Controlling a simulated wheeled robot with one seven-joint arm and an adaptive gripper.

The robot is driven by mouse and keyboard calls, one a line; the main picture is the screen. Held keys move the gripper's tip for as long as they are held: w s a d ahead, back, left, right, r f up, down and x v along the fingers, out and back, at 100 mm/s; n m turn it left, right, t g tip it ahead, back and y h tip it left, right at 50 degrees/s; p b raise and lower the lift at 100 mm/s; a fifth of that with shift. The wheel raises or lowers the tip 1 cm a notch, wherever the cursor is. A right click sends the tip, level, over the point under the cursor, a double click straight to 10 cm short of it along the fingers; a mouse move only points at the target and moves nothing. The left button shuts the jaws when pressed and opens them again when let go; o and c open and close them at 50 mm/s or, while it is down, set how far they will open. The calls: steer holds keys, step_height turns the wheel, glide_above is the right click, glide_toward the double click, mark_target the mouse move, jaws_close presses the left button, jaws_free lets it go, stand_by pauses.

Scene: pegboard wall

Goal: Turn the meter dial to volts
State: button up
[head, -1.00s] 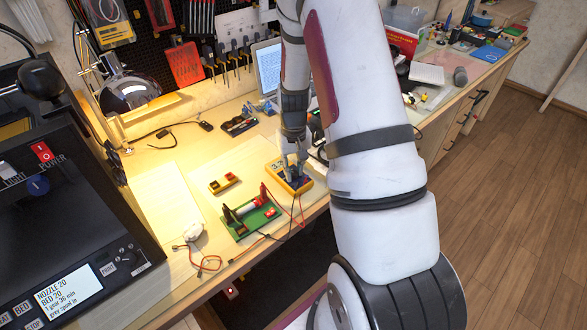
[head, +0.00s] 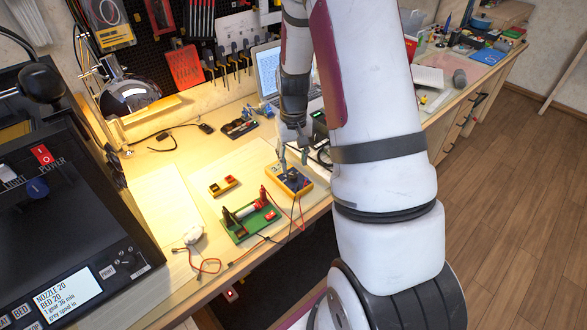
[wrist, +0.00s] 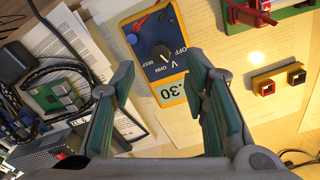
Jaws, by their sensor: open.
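The meter is a yellow-framed box with a dark blue face (head: 291,180), lying on the bench. In the wrist view the meter (wrist: 176,36) shows its round black dial (wrist: 160,54), with V, OFF, BEEP and OHM printed around it. I cannot tell for certain which mark the dial points to. The meter's display (wrist: 184,92) reads digits ending in .30, partly hidden by a finger. My gripper (wrist: 161,72) is open and empty, its two fingers either side of the dial in the picture. In the head view my gripper (head: 294,160) is just above the meter, apparently clear of it.
A green board with a red-ended holder (head: 251,216) lies in front left of the meter, with red and black leads nearby. A small yellow block with red and dark squares (head: 224,186) lies left. A laptop (head: 268,68) stands behind.

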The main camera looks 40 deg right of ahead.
mark_target(293, 175)
step_height(293, 175, up, 7)
stand_by(0.3)
stand_by(0.5)
steer(key=s+a+r+n+t, duration=0.1)
steer(key=s+a+r+n, duration=0.1)
steer(key=s+a+r, duration=0.7)
steer(key=s+a+r+n+t, duration=0.15)
steer(key=s+a+r, duration=0.25)
steer(key=a+r, duration=0.45)
steer(key=s+a+r+t+p, duration=0.1)
steer(key=s+a+r, duration=0.1)
steer(key=s, duration=0.7)
steer(key=shift+s+r+n+t, duration=0.2)
steer(key=shift+r+n+t, duration=0.2)
steer(key=shift+r, duration=0.25)
